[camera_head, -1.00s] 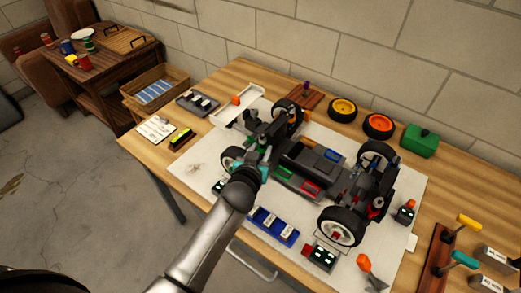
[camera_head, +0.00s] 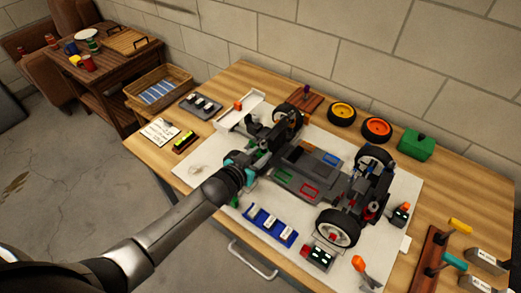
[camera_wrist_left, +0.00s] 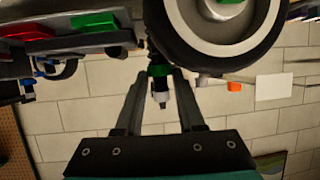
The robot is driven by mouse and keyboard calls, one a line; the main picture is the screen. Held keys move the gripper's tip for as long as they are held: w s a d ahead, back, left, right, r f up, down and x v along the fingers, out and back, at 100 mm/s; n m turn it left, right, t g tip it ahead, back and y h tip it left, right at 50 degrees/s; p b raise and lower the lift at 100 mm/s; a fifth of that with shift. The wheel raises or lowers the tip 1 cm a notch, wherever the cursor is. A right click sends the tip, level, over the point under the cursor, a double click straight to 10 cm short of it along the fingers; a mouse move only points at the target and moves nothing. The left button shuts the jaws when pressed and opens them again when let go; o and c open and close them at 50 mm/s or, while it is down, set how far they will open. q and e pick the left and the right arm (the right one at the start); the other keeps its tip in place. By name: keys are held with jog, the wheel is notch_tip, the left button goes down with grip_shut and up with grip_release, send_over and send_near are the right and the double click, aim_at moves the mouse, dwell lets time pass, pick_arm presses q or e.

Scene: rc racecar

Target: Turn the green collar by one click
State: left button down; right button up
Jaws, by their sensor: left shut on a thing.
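The green collar (camera_wrist_left: 159,70) is a small ring on a thin upright part with a pale lower end, beside a wheel (camera_wrist_left: 222,30), in the left wrist view. My left gripper (camera_wrist_left: 159,78) is shut on the green collar, one finger on each side. In the head view, my left gripper (camera_head: 246,172) is at the near left corner of the racecar (camera_head: 300,165). There my own wrist hides the collar and much of that wheel. My right gripper is not in view.
The racecar stands on a white mat (camera_head: 196,172) on the wooden table. A blue tray (camera_head: 268,226) and a box with a lit display (camera_head: 318,257) lie at the near side. Spare wheels (camera_head: 341,113) and a green case (camera_head: 416,142) are at the back.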

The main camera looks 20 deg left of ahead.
pick_arm(q)
jog(key=shift+w+a+m+h, duration=0.15)
jog(key=shift+a+m+h, duration=0.15)
jog(key=shift+m+h, duration=0.35)
jog(key=shift+w+a+m+g+h, duration=0.1)
jog(key=shift+a+m+g+h, duration=0.05)
jog(key=shift+m+g+h, duration=0.55)
jog(key=shift+w+a+m+g+h+b, duration=0.1)
jog(key=shift+m+g+h+b, duration=0.35)
jog(key=shift+m+h+b, duration=0.4)
jog(key=shift+w+a+m+g+h+b, duration=0.1)
jog(key=shift+m+g+h+b, duration=0.35)
jog(key=shift+m+h+b, duration=0.4)
jog(key=shift+r, duration=0.1)
jog(key=c, duration=0.5)
grip_release()
jog(key=shift+s, duration=0.15)
jog(key=p+v, duration=0.2)
jog(key=v, duration=1.3)
jog(key=shift+a, duration=0.2)
